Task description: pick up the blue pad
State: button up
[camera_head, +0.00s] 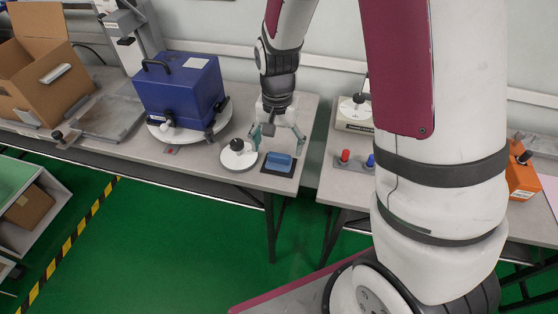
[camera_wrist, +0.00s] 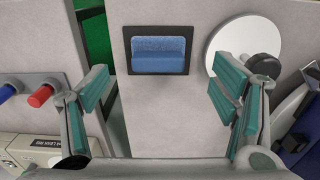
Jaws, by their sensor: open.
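The blue pad (camera_head: 278,162) sits on a dark square base near the front edge of the table. In the wrist view the blue pad (camera_wrist: 158,54) lies in a black frame, ahead of and between my fingers. My gripper (camera_head: 277,140) is open above the table, close to the pad and a little beyond it in the head view. In the wrist view the fingers of my gripper (camera_wrist: 165,90) are spread wide with nothing between them. They do not appear to touch the pad.
A white round disc with a black knob (camera_head: 238,154) stands just left of the pad. A blue box (camera_head: 180,95) is on a round plate further left. Past a gap between tables, red and blue buttons (camera_head: 345,156) stand at right.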

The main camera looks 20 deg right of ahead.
aim_at(279, 155)
jog(key=f, duration=0.5)
jog(key=shift+w+d+b, duration=0.15)
jog(key=shift+d+b, duration=0.05)
jog(key=shift+b, duration=0.15)
jog(key=shift+c, duration=0.2)
jog(key=c, duration=1.1)
